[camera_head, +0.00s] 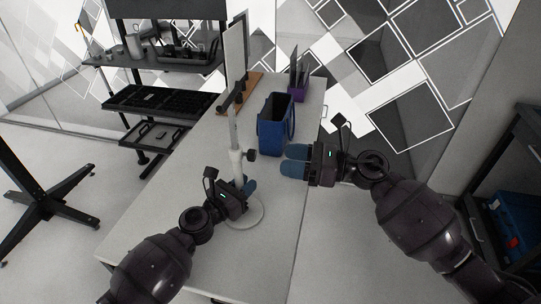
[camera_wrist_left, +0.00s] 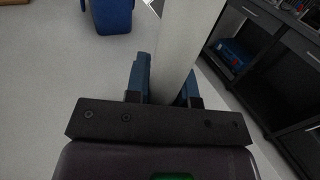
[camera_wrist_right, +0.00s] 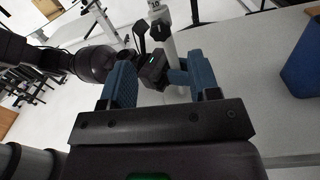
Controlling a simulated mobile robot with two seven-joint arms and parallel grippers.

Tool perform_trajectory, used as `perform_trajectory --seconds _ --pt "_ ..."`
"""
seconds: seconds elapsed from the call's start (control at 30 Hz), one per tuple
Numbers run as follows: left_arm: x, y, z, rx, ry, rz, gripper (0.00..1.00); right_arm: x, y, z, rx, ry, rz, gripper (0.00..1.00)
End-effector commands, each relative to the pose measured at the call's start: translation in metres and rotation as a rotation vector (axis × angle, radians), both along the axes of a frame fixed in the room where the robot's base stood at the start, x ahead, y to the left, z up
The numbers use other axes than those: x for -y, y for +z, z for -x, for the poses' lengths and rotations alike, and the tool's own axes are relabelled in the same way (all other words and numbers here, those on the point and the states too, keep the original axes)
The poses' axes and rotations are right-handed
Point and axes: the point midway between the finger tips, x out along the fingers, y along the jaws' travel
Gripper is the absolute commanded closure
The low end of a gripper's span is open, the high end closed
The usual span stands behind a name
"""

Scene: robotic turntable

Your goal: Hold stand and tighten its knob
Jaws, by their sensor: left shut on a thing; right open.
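The stand (camera_head: 234,133) is a light upright pole on a round pale base (camera_head: 247,213) on the table. Its dark knob (camera_head: 251,155) sticks out to the right of a collar partway up the pole. My left gripper (camera_head: 248,187) is shut on the pole below the knob; the pole also fills the space between its fingers in the left wrist view (camera_wrist_left: 183,45). My right gripper (camera_head: 292,160) is open and empty, to the right of the knob and apart from it. In the right wrist view the stand (camera_wrist_right: 170,50) shows beyond the open fingers (camera_wrist_right: 160,80).
A blue bin (camera_head: 272,133) stands on the table (camera_head: 190,190) behind my right gripper. A purple holder (camera_head: 298,88) and a wooden-based panel (camera_head: 240,92) are farther back. A dark shelf cart (camera_head: 160,100) stands left of the table. The table's front left is clear.

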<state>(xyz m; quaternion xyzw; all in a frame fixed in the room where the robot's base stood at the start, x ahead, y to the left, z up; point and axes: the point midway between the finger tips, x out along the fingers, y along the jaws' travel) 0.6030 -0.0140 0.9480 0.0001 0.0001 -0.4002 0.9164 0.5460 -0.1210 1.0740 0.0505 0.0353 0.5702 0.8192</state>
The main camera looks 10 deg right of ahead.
Motion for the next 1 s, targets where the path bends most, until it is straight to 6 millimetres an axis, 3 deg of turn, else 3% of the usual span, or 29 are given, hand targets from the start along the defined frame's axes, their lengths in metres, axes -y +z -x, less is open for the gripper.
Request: perform_trajectory --seconds 0.1,0.3,0.67,1.0 --pt "0.0 0.0 0.0 0.0 0.0 0.0 1.0 0.016 -0.001 0.006 0.0 -0.001 0.001 0.44" --pt "0.0 0.0 0.0 0.0 -0.001 0.0 1.0 0.027 0.0 0.01 0.0 0.0 0.0 0.44" --pt "0.0 0.0 0.0 0.0 -0.001 0.0 1.0 0.028 0.0 0.01 0.006 0.001 0.001 0.43" --pt "0.0 0.0 0.0 0.0 -0.001 0.0 1.0 0.024 -0.005 0.009 0.116 0.001 0.042 0.43"
